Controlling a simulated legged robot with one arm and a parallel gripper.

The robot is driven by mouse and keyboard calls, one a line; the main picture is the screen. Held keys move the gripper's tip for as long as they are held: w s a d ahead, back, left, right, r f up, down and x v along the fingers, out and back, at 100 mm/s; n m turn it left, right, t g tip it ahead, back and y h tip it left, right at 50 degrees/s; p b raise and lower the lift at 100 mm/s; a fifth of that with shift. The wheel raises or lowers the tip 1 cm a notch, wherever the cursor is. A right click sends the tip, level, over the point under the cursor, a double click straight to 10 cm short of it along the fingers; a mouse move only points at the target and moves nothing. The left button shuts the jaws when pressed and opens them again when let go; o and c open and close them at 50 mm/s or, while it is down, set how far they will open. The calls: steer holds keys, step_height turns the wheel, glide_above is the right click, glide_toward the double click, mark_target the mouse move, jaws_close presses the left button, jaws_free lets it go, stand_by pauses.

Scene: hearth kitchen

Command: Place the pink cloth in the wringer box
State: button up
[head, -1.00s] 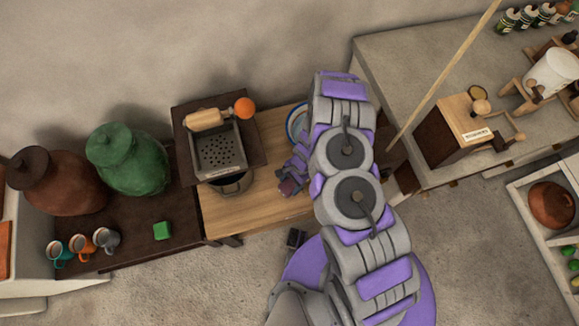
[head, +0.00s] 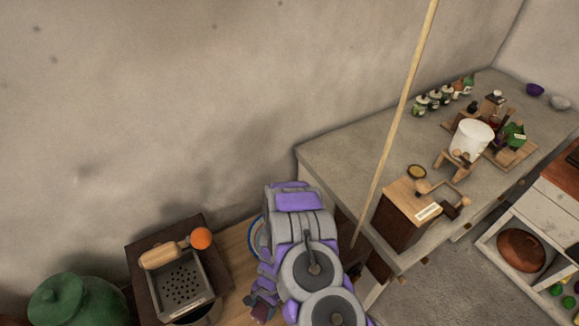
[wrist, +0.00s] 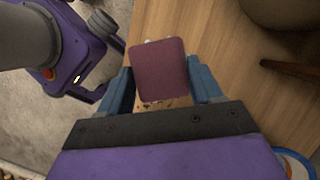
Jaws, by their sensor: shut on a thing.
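The pink cloth (wrist: 158,68) is a small, dusky pink rounded square. In the wrist view it sits between the two blue fingers of my gripper (wrist: 160,80), which is shut on it above a wooden surface. In the head view my gripper (head: 260,303) is low in the picture, left of my arm's large joints, with only a small dark pink patch showing. The grey perforated metal box (head: 183,283), with a wooden roller and an orange knob, looks like the wringer box. It stands left of my gripper, and its lower part is near the picture's bottom edge.
A wooden table (head: 232,256) lies between the box and my arm, with a blue-rimmed dish (head: 256,236) partly hidden behind the arm. A green lidded jar (head: 75,302) is at the lower left. A grey counter (head: 345,165) at right holds a cranked wooden box (head: 408,213).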

steer(key=w+d+r+n+h, duration=0.15)
steer(key=w+r+n, duration=0.25)
steer(key=w+r, duration=1.2)
steer(key=w+d+r+n, duration=0.1)
steer(key=w+d+r, duration=0.1)
steer(key=d+r, duration=0.9)
steer(key=w+d+r+n+g, duration=0.1)
steer(key=w+d+r, duration=0.2)
steer(key=d+r, duration=0.8)
steer(key=shift+w+r+n+h, duration=0.15)
steer(key=shift+w+n+h, duration=0.15)
steer(key=shift+h, duration=0.15)
